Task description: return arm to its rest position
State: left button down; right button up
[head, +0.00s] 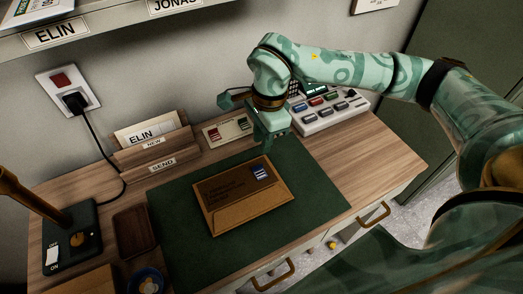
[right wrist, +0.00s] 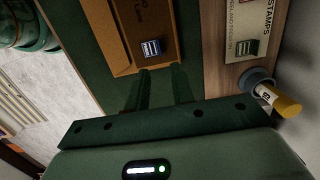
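My right arm comes in from the right in the head view, reaching over the desk. My right gripper (head: 272,140) hangs above the far edge of the green mat (head: 322,192), beyond the brown envelope (head: 230,208). In the right wrist view, its two dark fingers (right wrist: 161,88) stand apart with only mat seen between them. The envelope lies flat on the mat with a blue stamp at its upper right, and it also shows in the right wrist view (right wrist: 122,58), apart from the fingers. My left gripper is in neither view.
A stamp card (head: 228,130) and a device with coloured keys (head: 328,108) stand near the gripper. A letter rack (head: 155,162) is left of them. A yellow-capped glue stick (right wrist: 280,102) shows in the wrist view. A shelf (head: 110,30) overhangs the back; a lamp base (head: 70,240) stands left.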

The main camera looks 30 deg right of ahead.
notch_tip(320, 180, up, 8)
jog(key=d+p, duration=0.1)
jog(key=shift+p, duration=0.35)
